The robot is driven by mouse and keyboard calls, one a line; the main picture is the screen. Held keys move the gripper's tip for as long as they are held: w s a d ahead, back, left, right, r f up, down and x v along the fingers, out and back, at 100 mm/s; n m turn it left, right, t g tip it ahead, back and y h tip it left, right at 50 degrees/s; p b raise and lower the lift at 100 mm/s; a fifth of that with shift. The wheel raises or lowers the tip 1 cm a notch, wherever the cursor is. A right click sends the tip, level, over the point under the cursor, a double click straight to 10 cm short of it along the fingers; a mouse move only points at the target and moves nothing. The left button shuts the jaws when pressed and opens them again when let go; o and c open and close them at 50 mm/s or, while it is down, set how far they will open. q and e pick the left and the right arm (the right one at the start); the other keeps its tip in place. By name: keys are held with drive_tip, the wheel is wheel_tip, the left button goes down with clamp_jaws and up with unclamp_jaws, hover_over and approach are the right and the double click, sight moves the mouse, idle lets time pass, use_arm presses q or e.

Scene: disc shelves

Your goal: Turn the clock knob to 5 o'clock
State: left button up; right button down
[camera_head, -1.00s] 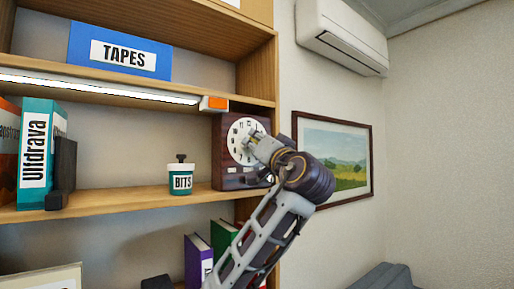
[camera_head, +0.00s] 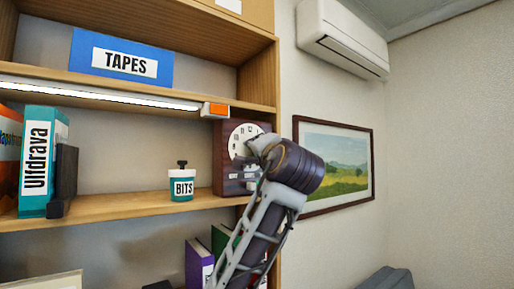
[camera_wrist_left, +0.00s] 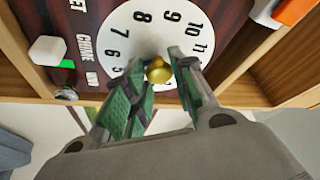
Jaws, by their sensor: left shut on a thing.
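The dark wooden clock (camera_head: 226,158) stands at the right end of the middle shelf in the head view, its white dial (camera_head: 238,135) partly covered by my gripper. In the left wrist view the dial (camera_wrist_left: 125,30) appears turned, with numbers from about 5 to 11 showing. The brass knob (camera_wrist_left: 158,71) at the dial's middle is between the fingers of my left gripper (camera_wrist_left: 162,75), which is shut on it. It also shows in the head view (camera_head: 258,147), mostly hidden behind my wrist. I cannot tell which number the knob points to. My right gripper is not in view.
A white button (camera_wrist_left: 47,50), a green mark and a small metal part (camera_wrist_left: 66,94) sit on the clock front. An orange-ended lamp (camera_head: 215,109) hangs above. A framed picture (camera_head: 340,160) hangs right.

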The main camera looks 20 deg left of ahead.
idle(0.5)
use_arm(q)
drive_tip(key=o, duration=1)
drive_tip(key=shift+d, duration=0.1)
drive_tip(key=v, duration=1.2)
